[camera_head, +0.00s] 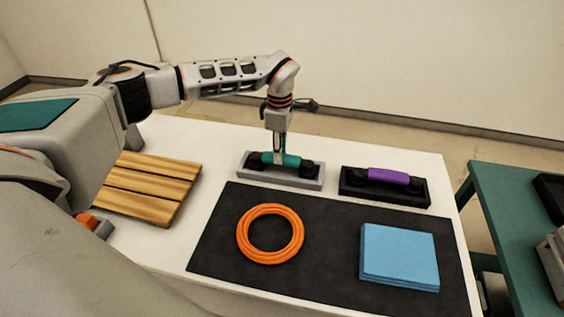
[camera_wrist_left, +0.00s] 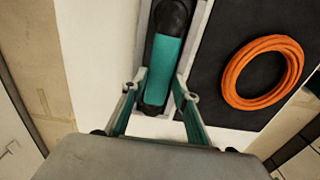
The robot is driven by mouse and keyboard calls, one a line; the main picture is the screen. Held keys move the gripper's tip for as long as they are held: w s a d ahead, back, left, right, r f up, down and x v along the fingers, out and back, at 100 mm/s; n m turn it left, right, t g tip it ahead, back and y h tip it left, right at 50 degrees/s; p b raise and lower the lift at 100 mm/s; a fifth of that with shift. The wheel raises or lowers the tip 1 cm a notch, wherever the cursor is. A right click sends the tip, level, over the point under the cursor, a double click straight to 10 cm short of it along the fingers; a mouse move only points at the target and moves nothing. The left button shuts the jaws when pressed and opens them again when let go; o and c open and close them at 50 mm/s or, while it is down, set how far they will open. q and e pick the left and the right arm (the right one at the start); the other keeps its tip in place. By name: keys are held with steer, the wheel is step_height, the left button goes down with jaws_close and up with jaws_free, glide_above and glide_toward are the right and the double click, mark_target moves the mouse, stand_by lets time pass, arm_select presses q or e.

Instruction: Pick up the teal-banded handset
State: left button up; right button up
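The teal-banded handset (camera_head: 293,160) is black with a teal middle and rests in a grey cradle (camera_head: 303,183) at the back of the white table. My left gripper (camera_head: 280,160) points down at its band. In the left wrist view the handset (camera_wrist_left: 164,62) runs lengthwise between the two fingertips (camera_wrist_left: 160,78), one along each side. The gaps there are too small to tell whether the fingers press on it. My right gripper is not in view.
A purple-banded handset (camera_head: 388,176) sits in a black cradle just right. A slatted wooden board (camera_head: 150,187) lies left. A green table (camera_head: 495,205) stands at right.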

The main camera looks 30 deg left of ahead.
arm_select(q)
steer(key=f, duration=0.4)
steer(key=shift+w+d+f, duration=0.1)
steer(key=shift+d+f, duration=0.05)
steer(key=shift+d, duration=0.05)
jaws_close()
